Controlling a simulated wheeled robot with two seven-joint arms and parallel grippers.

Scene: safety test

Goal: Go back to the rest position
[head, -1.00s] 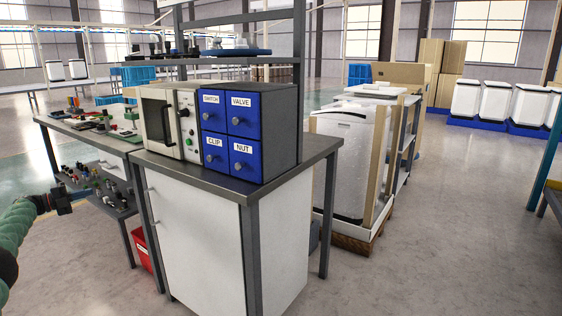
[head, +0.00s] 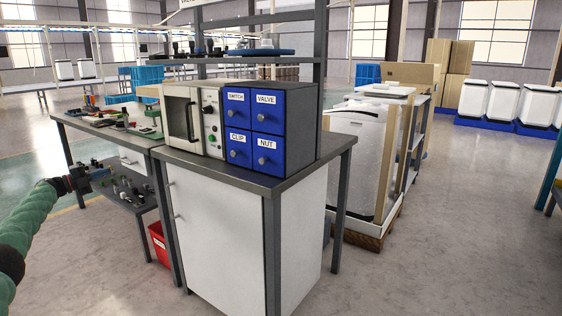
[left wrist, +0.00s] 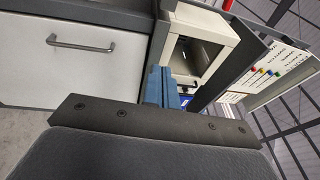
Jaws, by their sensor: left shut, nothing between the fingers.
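My left arm comes in from the left edge in the head view, with a green sleeve. My left gripper (head: 98,174) is small there, in front of the lower shelf of the side bench. In the left wrist view the left gripper's blue fingers (left wrist: 163,88) are shut and hold nothing. Beyond them show a white drawer front with a grey handle (left wrist: 82,42) and a cream-framed box with an opening (left wrist: 200,48). My right gripper is in neither view.
The metal-topped bench (head: 330,148) carries a cream oven-like box (head: 178,118) and blue drawers (head: 265,125). A side bench (head: 88,122) holds parts. A red bin (head: 158,243) stands below. Wrapped white units (head: 350,165) stand on a pallet behind. Floor at the right (head: 450,240) is clear.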

